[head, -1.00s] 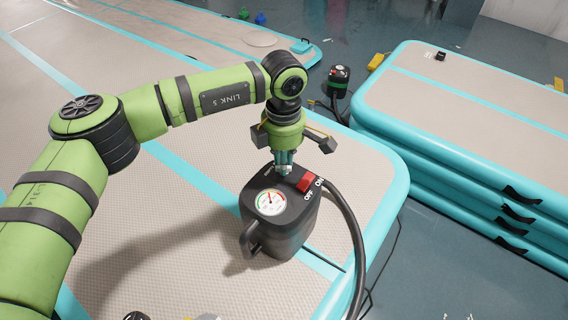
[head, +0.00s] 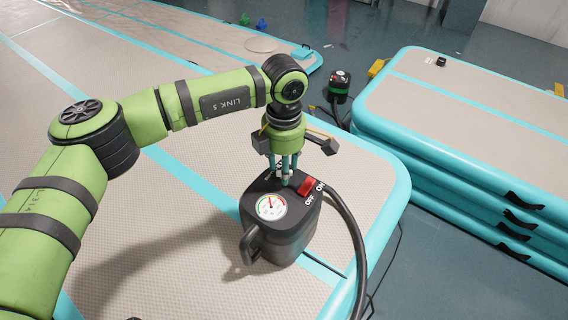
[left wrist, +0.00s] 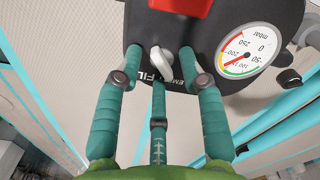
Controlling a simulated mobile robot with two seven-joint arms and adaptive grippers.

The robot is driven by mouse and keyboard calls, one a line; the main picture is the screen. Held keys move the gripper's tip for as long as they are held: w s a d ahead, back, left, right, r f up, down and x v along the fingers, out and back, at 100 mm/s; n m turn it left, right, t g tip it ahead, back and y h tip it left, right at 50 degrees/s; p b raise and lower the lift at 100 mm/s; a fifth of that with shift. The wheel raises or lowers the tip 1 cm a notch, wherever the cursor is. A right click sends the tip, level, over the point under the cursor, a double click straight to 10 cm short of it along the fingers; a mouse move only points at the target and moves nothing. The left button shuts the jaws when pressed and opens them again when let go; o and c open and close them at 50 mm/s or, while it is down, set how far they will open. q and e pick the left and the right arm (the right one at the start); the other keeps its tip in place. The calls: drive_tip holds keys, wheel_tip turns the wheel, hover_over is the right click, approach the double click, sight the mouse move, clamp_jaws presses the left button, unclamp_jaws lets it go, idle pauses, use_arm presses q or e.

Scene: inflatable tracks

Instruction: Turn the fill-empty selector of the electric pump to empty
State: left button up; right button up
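The black electric pump (head: 290,236) stands upright on the beige inflatable track (head: 190,200). The fill-empty selector (left wrist: 158,48) is a light grey knob on the pump's top. Its lettering shows partly as "FIL" and "EM" beside the fingers; I cannot tell which word the knob points to. My left gripper (head: 287,178) is above the pump's top, pointing down. In the left wrist view its teal fingers (left wrist: 163,60) are spread around the knob, with gaps on both sides. In the head view the gripper hides the selector. My right gripper is not in view.
A red ON/OFF switch (head: 306,186) and a round pressure gauge (head: 271,207) sit close to the fingers on the pump's top. A black hose (head: 352,232) curves off the pump's right side. Stacked tracks (head: 470,110) and another pump (head: 339,85) stand beyond.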

use_arm(q)
wheel_tip(320, 180, up, 12)
idle(0.6)
idle(0.4)
